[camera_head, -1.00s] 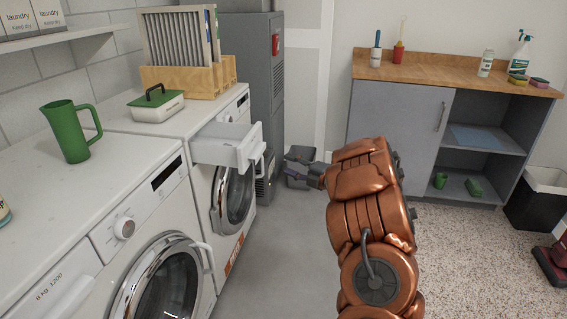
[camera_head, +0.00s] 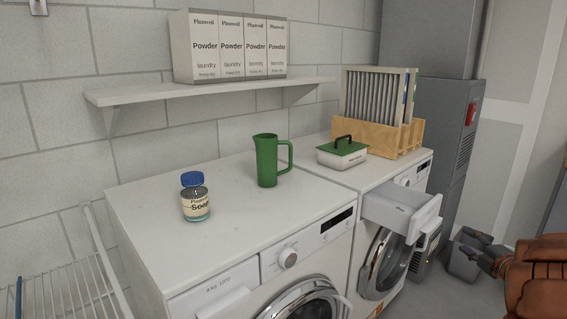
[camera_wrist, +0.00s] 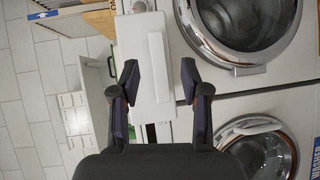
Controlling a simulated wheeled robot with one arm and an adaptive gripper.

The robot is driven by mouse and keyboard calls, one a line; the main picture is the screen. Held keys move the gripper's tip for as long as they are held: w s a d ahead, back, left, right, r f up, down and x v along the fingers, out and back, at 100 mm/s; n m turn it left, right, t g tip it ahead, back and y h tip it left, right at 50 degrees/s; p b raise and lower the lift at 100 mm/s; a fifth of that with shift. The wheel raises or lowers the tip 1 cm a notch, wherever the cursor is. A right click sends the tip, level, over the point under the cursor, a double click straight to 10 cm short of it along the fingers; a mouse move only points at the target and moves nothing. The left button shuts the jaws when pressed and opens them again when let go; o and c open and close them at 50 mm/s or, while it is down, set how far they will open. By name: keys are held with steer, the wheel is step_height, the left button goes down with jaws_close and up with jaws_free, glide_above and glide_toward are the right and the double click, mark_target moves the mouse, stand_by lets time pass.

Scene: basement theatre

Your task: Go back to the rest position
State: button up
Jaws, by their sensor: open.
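My gripper (camera_wrist: 160,88) is open and empty in the wrist view, its two dark fingers spread apart. The pulled-out detergent drawer (camera_wrist: 158,65) of a washing machine appears between and beyond the fingertips; I cannot tell how near it is. In the head view my copper arm shows only at the lower right edge, with my gripper (camera_head: 478,257) partly in sight in front of the machines. The open drawer (camera_head: 402,212) sticks out from the far washing machine (camera_head: 386,262).
The near washing machine (camera_head: 150,212) bears a soap jar (camera_head: 196,198) and a green jug (camera_head: 267,162). A green-lidded box (camera_head: 342,154) and a wooden rack (camera_head: 385,138) stand on the far one. A shelf (camera_head: 215,89) holds powder boxes (camera_head: 230,48). A drying rack (camera_head: 75,285) stands left.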

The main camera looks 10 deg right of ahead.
step_height(320, 180, up, 4)
steer(key=m+g+h, duration=0.4)
steer(key=m+h, duration=0.2)
steer(key=m, duration=0.1)
steer(key=s+a+f+m+g+y, duration=0.25)
steer(key=s+a+m+g, duration=0.2)
steer(key=s+a, duration=0.9)
steer(key=s+a+f+m+g+y, duration=0.25)
steer(key=s+a+g, duration=0.35)
steer(key=s+a, duration=0.8)
steer(key=s+a+f+m+g+y, duration=0.1)
steer(key=s+a+f+m+g, duration=0.3)
steer(key=s+a, duration=0.95)
step_height(320, 180, up, 28)
steer(key=w+a+p, duration=0.1)
steer(key=w+p, duration=0.1)
steer(key=p, duration=2.3)
